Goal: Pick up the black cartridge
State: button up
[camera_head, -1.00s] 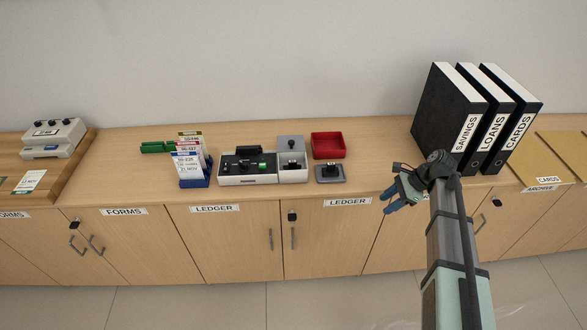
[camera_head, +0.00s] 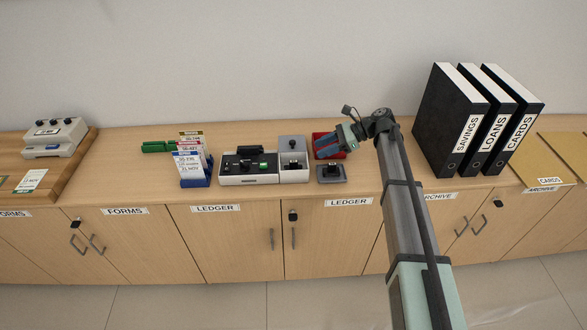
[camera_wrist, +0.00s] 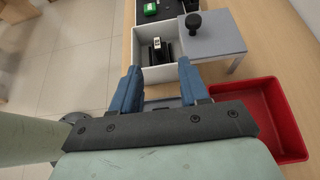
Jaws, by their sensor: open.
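A black block with a white label, seemingly the black cartridge (camera_wrist: 157,51), stands inside a white open box (camera_wrist: 139,66). In the head view the black cartridge (camera_head: 292,165) shows small in the box (camera_head: 293,176), right of the black-topped device. My gripper (camera_head: 328,147) is in front of the red tray in that view, to the right of the cartridge and apart from it. In the wrist view my gripper (camera_wrist: 158,72) has its two blue fingers spread, with nothing between them. The cartridge lies beyond the fingertips.
A red tray (camera_wrist: 277,110) lies right of my fingers. A grey raised plate with a black knob (camera_wrist: 213,39) adjoins the box. A grey base with a black top piece (camera_head: 331,174) sits near the counter edge. Card holder (camera_head: 194,181) stands left, black binders (camera_head: 450,120) right.

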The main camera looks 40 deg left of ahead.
aim_at(294, 161)
jog(key=x, duration=0.4)
jog(key=shift+x, duration=2.55)
jog(key=shift+s+d, duration=0.15)
jog(key=shift+s, duration=0.05)
grip_shut()
